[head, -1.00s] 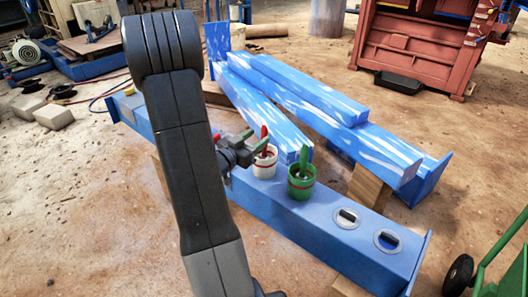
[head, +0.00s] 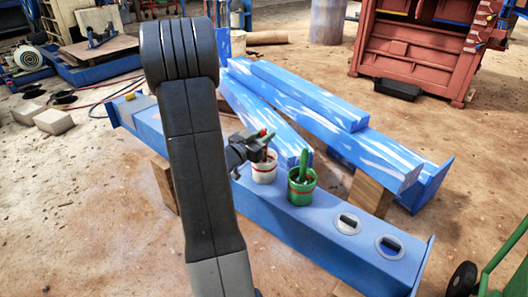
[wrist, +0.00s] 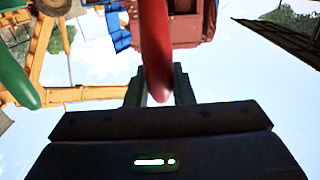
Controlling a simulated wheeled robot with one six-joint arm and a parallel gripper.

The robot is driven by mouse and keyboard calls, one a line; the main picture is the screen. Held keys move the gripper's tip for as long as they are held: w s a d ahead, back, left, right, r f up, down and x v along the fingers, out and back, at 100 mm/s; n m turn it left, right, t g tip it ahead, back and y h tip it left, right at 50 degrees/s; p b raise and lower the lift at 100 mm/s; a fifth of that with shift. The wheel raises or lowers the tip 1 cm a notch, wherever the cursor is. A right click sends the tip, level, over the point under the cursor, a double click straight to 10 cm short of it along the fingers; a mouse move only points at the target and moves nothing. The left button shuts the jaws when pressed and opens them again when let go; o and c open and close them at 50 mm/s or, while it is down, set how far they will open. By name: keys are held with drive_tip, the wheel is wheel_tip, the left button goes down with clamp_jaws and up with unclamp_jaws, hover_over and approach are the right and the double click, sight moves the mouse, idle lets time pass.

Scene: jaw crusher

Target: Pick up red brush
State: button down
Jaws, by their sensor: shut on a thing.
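The red brush (head: 263,132) stands upright in a white pot (head: 264,172) with a red band, on the blue beam. My gripper (head: 266,141) is shut on the upper part of its handle. In the wrist view the red handle (wrist: 155,45) runs down between the two fingers (wrist: 160,84). The fingers partly hide the brush in the head view, and its lower end is hidden inside the pot.
A green brush (head: 304,164) stands in a green pot (head: 301,187) close to the right. The blue beam (head: 270,212) bears both pots and two round fittings with dark handles (head: 348,221) farther right. Larger blue beams (head: 300,90) lie behind.

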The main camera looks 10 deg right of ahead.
wheel_tip(320, 180, up, 10)
drive_tip(key=p, duration=0.4)
drive_tip(key=shift+a, duration=0.1)
idle(0.5)
